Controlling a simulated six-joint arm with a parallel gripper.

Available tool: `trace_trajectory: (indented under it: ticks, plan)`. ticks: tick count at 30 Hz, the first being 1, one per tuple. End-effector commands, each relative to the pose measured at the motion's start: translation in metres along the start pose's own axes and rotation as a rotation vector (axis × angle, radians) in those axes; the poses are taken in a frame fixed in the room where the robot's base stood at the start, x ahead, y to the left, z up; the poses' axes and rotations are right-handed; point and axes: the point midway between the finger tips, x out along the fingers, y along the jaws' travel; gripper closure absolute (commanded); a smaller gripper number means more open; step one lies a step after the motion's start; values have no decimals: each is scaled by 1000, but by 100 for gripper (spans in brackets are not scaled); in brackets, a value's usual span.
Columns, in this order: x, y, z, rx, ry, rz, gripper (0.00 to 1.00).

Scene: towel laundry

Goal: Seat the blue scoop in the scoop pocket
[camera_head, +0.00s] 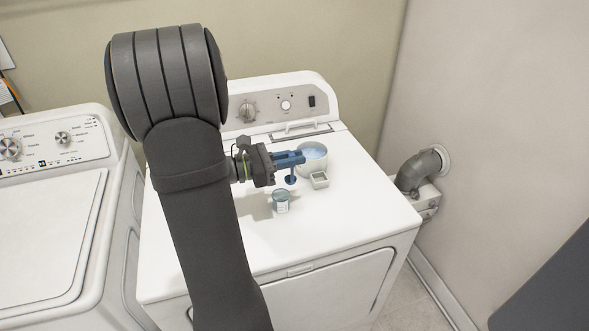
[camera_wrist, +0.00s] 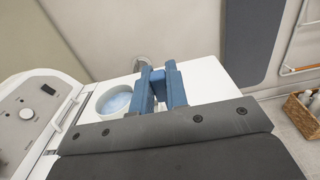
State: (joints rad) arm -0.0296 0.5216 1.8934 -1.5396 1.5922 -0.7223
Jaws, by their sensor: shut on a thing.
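My gripper (camera_head: 301,157) reaches in from the left above the dryer top, its blue fingers closed on the blue scoop (camera_head: 291,179). The scoop hangs below the fingers, clear of the dryer top. In the wrist view, a blue part of the scoop (camera_wrist: 159,87) shows between the two fingers (camera_wrist: 161,76); the rest is hidden. A white round tub (camera_head: 326,164) with pale blue contents stands just beyond the fingertips. The small square scoop pocket (camera_head: 320,181) is at the tub's front, to the right of and slightly below the scoop, apart from it. Its opening faces up.
A small jar (camera_head: 281,203) with a blue top and pale label stands on the dryer top (camera_head: 360,215), below and left of the scoop. The control panel (camera_head: 270,106) rises behind. The dryer top's right side is clear. A washer (camera_head: 50,230) stands left.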

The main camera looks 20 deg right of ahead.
Motion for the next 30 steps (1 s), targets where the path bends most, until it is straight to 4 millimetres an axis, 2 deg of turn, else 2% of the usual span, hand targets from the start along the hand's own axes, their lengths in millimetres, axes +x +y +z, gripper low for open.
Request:
trace_trajectory:
  ticks: [1,6,12,20,30]
  plan:
    - [15,8,-1,0,0,-11,100]
    - [62,32,-3,1,0,-21,100]
    - [98,47,-4,-2,-4,-24,100]
    - [105,50,-10,-5,-5,-24,100]
    - [104,50,-35,-6,-5,-23,100]
